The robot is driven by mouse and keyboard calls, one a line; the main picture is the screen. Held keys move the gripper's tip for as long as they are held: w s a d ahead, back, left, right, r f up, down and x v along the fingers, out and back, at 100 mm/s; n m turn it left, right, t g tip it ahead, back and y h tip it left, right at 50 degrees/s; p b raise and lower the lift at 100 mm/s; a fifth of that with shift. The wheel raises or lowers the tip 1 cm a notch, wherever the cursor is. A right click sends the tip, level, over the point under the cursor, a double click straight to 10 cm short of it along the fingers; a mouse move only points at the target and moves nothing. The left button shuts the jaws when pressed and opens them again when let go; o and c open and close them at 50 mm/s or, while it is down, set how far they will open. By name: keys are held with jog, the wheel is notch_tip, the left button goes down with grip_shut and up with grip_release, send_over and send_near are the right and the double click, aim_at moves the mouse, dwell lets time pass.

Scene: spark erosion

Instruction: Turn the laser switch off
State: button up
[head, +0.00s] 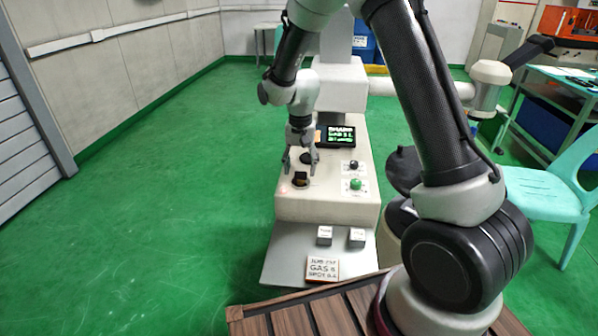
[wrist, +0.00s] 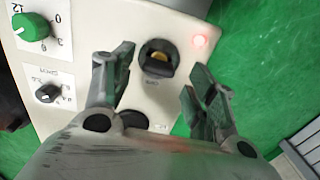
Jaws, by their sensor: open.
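My gripper (head: 299,166) is open and points down over the switch. In the wrist view its two fingers (wrist: 158,68) stand on either side of the switch, with clear gaps. Nothing is held. I cannot tell the exact height of the fingertips above the panel.
A green knob (head: 356,184) and a dark knob (head: 354,165) sit on the panel's right. A display (head: 336,137) stands behind. Two small pale blocks (head: 324,235) and a sign (head: 322,269) are in front. The green floor on the left is clear; a teal chair (head: 550,190) is right.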

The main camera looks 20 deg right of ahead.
aim_at(301, 176)
jog(key=shift+f, duration=1.25)
jog(key=shift+c, duration=0.2)
jog(key=c, duration=1)
